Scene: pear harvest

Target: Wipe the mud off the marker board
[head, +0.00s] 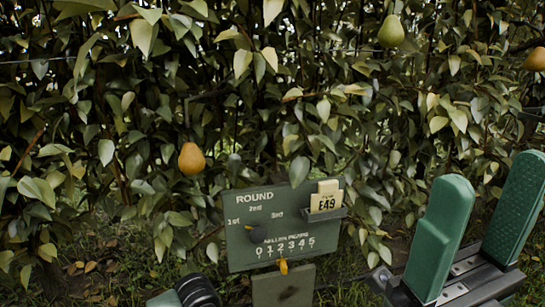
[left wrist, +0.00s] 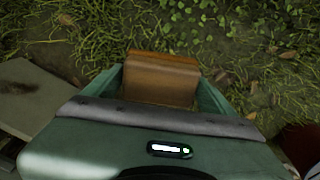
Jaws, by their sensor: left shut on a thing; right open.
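The green board (head: 240,262) stands before the hedge, with "ROUND", "1st 2nd 3rd" and a number row. Below it is a smaller plain panel (head: 268,292) with a dark smudge (head: 290,293) that looks like mud. A grey panel with a dark patch shows at the left of the left wrist view (left wrist: 50,102). My left gripper (left wrist: 160,92) is shut on a brown block (left wrist: 162,70), apart from that panel. In the head view only part of the left arm shows at the bottom edge. My right gripper (head: 487,195) is open and empty at the right.
Cards marked E49 (head: 326,202) sit in a holder on the board's right. A yellow peg (head: 283,267) is at its lower edge. A brown pear (head: 191,159) and a green pear (head: 391,31) hang in the hedge (head: 110,110). Grass and fallen leaves cover the ground.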

